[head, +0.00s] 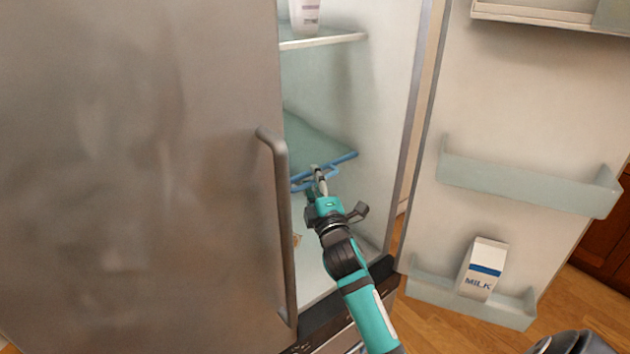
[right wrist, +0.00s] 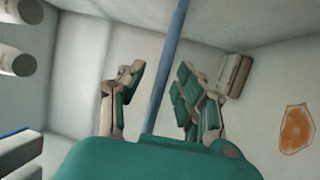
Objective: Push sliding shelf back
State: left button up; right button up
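The sliding shelf is a pale glass panel (head: 310,135) with a blue front edge (head: 340,160), inside the open right side of the fridge. It sits below a fixed upper shelf. In the right wrist view its blue edge (right wrist: 168,65) shows as a thin bar running between my fingers. My right gripper (head: 318,177) is at this front edge; in the right wrist view its fingers (right wrist: 158,100) are apart on either side of the bar, with gaps visible. I cannot tell whether it touches the shelf. My left gripper is not in view.
The closed left fridge door (head: 140,170) with its long handle (head: 281,230) stands close left of my right arm. The open right door (head: 530,120) holds a milk carton (head: 483,268) in its lower bin. An orange piece (right wrist: 296,128) shows inside the fridge. A white container (head: 305,14) stands on the upper shelf.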

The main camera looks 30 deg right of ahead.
jog(key=shift+c, duration=0.2)
grip_shut()
jog(key=shift+w+r, duration=0.1)
jog(key=shift+r, duration=0.05)
